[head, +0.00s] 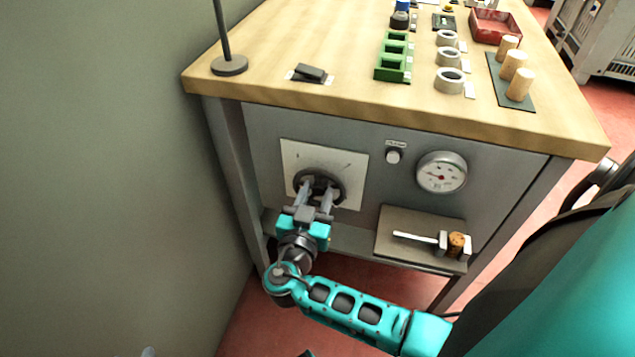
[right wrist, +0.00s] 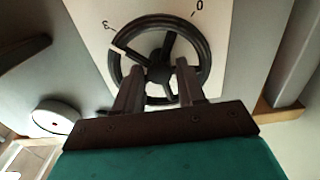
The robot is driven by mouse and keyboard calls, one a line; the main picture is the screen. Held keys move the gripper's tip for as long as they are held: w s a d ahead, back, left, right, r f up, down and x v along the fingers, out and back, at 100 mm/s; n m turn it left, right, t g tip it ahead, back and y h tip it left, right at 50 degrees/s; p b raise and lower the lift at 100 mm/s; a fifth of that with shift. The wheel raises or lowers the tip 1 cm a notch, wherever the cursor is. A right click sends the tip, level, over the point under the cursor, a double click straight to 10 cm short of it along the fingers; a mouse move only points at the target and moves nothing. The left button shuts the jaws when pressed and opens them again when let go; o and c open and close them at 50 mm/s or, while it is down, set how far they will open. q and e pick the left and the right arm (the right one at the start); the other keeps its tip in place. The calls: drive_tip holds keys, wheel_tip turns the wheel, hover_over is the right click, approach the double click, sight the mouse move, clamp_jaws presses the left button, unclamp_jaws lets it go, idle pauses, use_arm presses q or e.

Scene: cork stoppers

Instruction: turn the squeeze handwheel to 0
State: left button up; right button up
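The squeeze handwheel (head: 334,179) is a dark spoked wheel on a white plate (head: 292,157) on the bench's front panel. In the right wrist view the handwheel (right wrist: 205,52) shows its rim, hub and spokes. A "0" stands on the plate at its upper right and a "3" at its upper left. A pale mark on the rim lies near the "3". My right gripper (head: 318,189) is at the wheel, its two fingers apart and reaching over the lower part around the hub. In the wrist view the right gripper (right wrist: 158,78) shows a gap between the fingers; contact is unclear. My left gripper is out of view.
A round gauge (head: 441,172) and a small knob (head: 394,156) are right of the plate. Below is a shelf (head: 388,222) with a metal lever and a cork (head: 456,243). The wooden benchtop (head: 300,35) overhangs, holding corks, rings and a green block. A wall stands left.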

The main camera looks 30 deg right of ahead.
drive_tip(key=shift+w+d, duration=0.1)
drive_tip(key=shift+c, duration=0.4)
clamp_jaws()
